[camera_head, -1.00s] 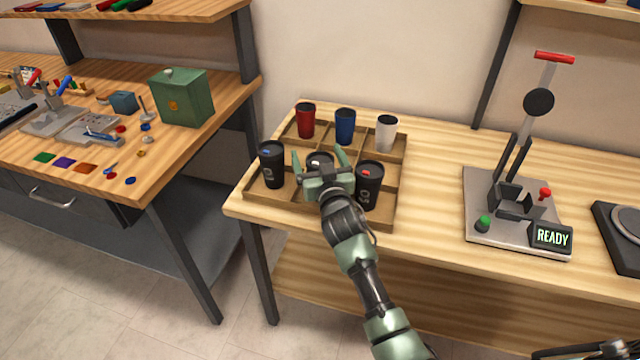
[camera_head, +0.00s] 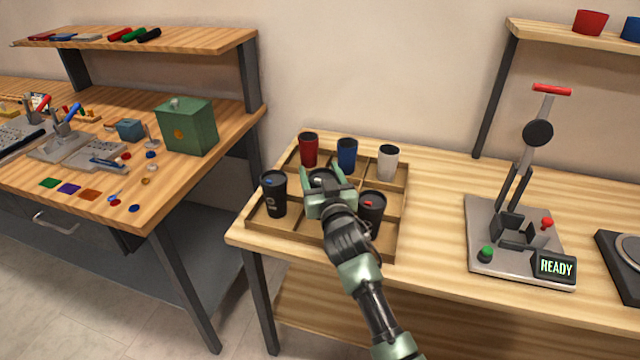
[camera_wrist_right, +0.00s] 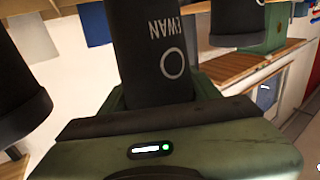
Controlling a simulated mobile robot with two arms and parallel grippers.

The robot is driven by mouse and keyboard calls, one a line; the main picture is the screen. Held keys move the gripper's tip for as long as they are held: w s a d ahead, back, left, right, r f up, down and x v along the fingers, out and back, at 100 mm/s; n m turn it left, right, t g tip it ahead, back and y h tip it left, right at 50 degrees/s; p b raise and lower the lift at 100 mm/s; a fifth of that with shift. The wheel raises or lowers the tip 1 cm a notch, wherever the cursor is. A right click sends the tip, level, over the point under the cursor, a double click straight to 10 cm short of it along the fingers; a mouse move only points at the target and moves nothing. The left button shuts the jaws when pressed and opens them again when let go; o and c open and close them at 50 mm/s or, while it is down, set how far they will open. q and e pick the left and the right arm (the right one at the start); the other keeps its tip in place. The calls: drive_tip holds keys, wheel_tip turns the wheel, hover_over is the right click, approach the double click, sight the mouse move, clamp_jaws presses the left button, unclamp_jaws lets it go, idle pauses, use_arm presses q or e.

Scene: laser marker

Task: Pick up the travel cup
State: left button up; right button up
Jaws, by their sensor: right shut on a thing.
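Black travel cups stand in the front row of a wooden divided tray (camera_head: 292,231). The left one (camera_head: 274,195) has a blue mark on its lid, and the right one (camera_head: 371,210) has a red mark. My right gripper (camera_head: 327,186) is shut on the middle black cup (camera_head: 320,176), which has a pale mark on its lid. The gripper hides most of this cup in the head view. In the right wrist view, the held cup (camera_wrist_right: 158,50) shows white lettering that seems to read EWAN and a ring. I cannot tell whether it is lifted. My left gripper is not in view.
Red (camera_head: 308,149), blue (camera_head: 346,154) and white (camera_head: 387,162) cups stand in the tray's back row. A lever press (camera_head: 515,230) with a READY display stands to the right. Bare tabletop (camera_head: 435,210) lies between tray and press.

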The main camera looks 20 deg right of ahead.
wheel_tip(320, 180, up, 16)
drive_tip(key=shift+p, duration=0.4)
